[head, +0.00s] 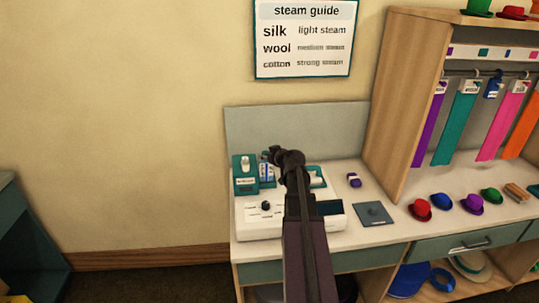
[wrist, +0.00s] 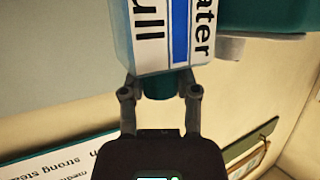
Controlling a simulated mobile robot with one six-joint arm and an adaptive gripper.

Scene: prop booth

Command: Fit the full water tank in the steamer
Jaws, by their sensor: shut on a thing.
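The full water tank (wrist: 165,35) is a pale block with a white label, a blue stripe and the words "water" and "full"; it has a dark teal neck (wrist: 160,86). My gripper (wrist: 158,84) is shut on this neck. In the head view the tank (head: 267,168) shows above the back of the steamer, right of a teal block. The steamer (head: 262,228) is a white unit with a dark knob on the counter. Whether the tank touches the steamer cannot be told.
A teal block (head: 245,185) with a white top piece stands at the steamer's back left. A small purple and white item (head: 354,180) and a dark pad (head: 373,213) lie to the right. Small hats (head: 419,210) and a wooden rack (head: 395,110) stand further right.

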